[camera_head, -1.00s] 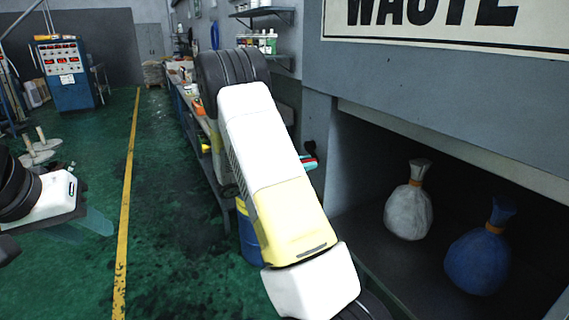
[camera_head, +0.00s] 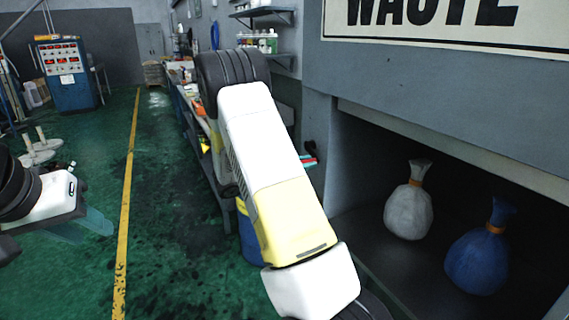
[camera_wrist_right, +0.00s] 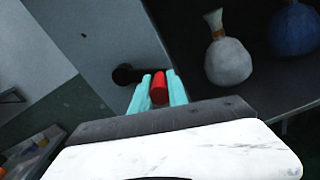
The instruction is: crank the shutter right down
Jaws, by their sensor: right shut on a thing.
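The crank's red handle (camera_wrist_right: 158,88) sits between the teal fingers of my right gripper (camera_wrist_right: 160,90), which is shut on it. The crank's black hub (camera_wrist_right: 126,74) is on the grey wall beside the opening. In the head view the red handle (camera_head: 309,158) and fingertips show small behind my right arm. A pale strip (camera_head: 450,150) runs along the top of the waste opening; I cannot tell if it is the shutter's lower edge. The opening below it is uncovered. My left gripper (camera_head: 92,225) is out over the floor at left, and its finger gap is unclear.
A white bag (camera_head: 408,212) and a blue bag (camera_head: 477,260) stand inside the opening. A WASTE sign (camera_head: 450,38) hangs above. A workbench (camera_head: 205,125) and a blue barrel (camera_head: 250,240) are behind my right arm. The green floor (camera_head: 170,240) at left is largely clear.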

